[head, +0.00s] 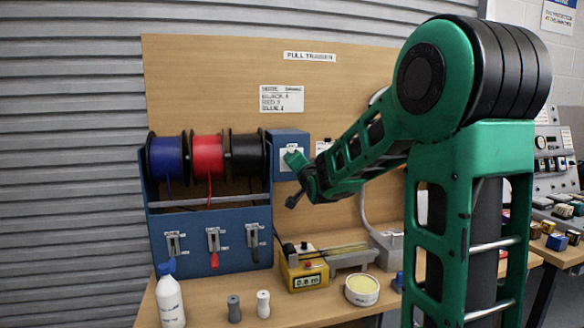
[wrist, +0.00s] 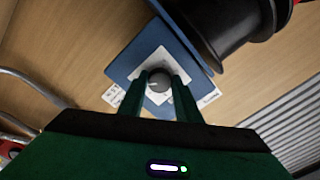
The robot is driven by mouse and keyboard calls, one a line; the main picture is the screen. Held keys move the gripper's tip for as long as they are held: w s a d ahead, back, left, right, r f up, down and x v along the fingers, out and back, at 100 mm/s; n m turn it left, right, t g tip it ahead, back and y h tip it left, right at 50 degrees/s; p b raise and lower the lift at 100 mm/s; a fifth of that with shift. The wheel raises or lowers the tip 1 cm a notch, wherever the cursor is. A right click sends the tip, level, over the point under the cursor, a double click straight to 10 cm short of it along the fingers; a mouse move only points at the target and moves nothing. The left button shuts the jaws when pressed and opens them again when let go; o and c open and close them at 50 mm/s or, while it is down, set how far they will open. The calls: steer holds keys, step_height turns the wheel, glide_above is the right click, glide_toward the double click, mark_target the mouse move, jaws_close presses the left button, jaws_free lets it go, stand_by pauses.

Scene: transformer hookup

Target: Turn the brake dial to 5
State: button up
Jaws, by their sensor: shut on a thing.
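The brake dial (wrist: 158,79) is a round grey knob on a white plate on a blue box, seen in the wrist view. My gripper (wrist: 160,91) is shut on the knob, with one green finger on each side of it. In the head view the blue box (head: 288,143) is at the right end of the spool rack, and my gripper (head: 296,161) is at its front face. The gripper and arm hide the knob there. The dial's numbers are too small to read in either view.
Blue, red and black wire spools (head: 207,156) hang left of the box. A black spool (wrist: 228,35) is close beside the box in the wrist view. Below are several levers, a white bottle (head: 170,298), a yellow meter (head: 303,270) and a round tub (head: 361,289).

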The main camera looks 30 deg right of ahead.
steer(key=shift+f, duration=0.1)
steer(key=o, duration=1.1)
steer(key=shift+c, duration=0.2)
steer(key=shift+s, duration=0.1)
steer(key=v, duration=1)
steer(key=shift+s, duration=0.3)
